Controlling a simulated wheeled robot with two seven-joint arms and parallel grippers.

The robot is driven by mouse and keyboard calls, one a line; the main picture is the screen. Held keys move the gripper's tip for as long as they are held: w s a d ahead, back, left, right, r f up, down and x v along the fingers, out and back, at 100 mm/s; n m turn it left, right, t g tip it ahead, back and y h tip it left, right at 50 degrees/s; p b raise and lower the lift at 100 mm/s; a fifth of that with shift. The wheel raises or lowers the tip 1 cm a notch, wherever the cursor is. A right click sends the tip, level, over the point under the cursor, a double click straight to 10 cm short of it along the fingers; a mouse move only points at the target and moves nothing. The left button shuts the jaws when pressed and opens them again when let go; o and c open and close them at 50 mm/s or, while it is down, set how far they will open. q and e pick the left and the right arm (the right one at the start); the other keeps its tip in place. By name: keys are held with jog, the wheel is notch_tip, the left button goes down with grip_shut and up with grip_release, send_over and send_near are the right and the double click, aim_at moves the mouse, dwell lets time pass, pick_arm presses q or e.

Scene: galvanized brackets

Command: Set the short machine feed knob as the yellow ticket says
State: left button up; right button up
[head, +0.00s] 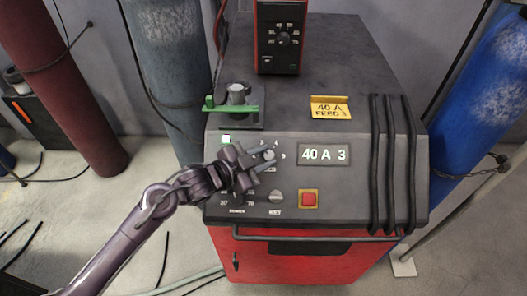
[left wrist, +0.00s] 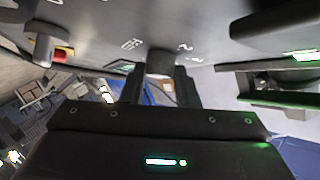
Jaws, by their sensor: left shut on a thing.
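The yellow ticket (head: 330,108) stands on top of the grey and red machine; it reads "40 A" and "FEED", with a last mark that looks like 3. The machine's display (head: 324,154) reads "40 A 3". My left gripper (head: 262,161) is at the sloped front panel, shut on the feed knob (head: 269,155). The knob is partly hidden by the fingers, and its pointer cannot be made out; a 4 and other marks show around it. The left wrist view shows the knob (left wrist: 160,62) between the two fingers. My right gripper is not in view.
Below are a power knob, mostly hidden, a key switch (head: 276,196) and a red button (head: 309,199). A green clamp-like part (head: 233,107) sits on top at left. A red-framed unit (head: 280,38) stands behind. Black cables (head: 392,165) drape over the right side. Gas cylinders flank the machine.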

pick_arm(q)
jog(key=shift+w+r+m+g+p, duration=0.15)
jog(key=shift+m+g+p, duration=0.2)
jog(key=shift+m+g, duration=0.65)
jog(key=shift+m, duration=0.1)
jog(key=o, duration=1)
jog(key=shift+c, duration=0.2)
